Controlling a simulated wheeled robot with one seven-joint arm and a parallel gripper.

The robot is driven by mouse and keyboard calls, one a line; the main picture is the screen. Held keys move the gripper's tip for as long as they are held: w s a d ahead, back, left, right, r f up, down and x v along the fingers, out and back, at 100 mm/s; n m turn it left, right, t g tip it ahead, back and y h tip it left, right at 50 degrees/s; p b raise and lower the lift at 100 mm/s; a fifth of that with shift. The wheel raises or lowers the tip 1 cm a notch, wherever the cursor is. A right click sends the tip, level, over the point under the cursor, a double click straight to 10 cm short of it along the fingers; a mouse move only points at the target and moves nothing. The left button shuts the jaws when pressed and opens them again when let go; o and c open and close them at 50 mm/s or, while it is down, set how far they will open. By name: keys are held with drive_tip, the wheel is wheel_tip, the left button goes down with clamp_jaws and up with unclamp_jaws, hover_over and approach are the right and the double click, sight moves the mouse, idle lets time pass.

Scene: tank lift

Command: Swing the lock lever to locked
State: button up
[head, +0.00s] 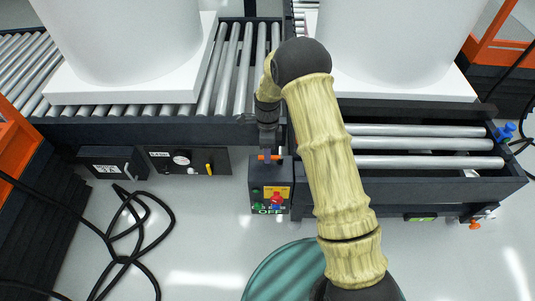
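My arm reaches in from the bottom right, and my gripper (268,149) points down at the gap between the two roller conveyors. Its fingertips are at an orange piece (270,158) at the top of a dark control box (268,205); I cannot tell whether they touch it or are open or shut. The box has a yellow plate, a red knob, a green button and "OFF" lettering. No lever is clearly labelled as the lock lever. A small yellow lever (209,169) stands on a dark panel with a dial, left of my gripper. A blue handle (505,131) is at the far right.
Two large white tanks (125,35) (395,35) stand on white bases on the left conveyor (85,128) and right conveyor (455,190). An orange knob (475,224) sits low at right. Black cable (128,250) loops over the floor at left. A teal round object (285,272) is below my arm.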

drive_tip(key=shift+f, duration=0.3)
clamp_jaws()
drive_tip(key=shift+a, duration=0.1)
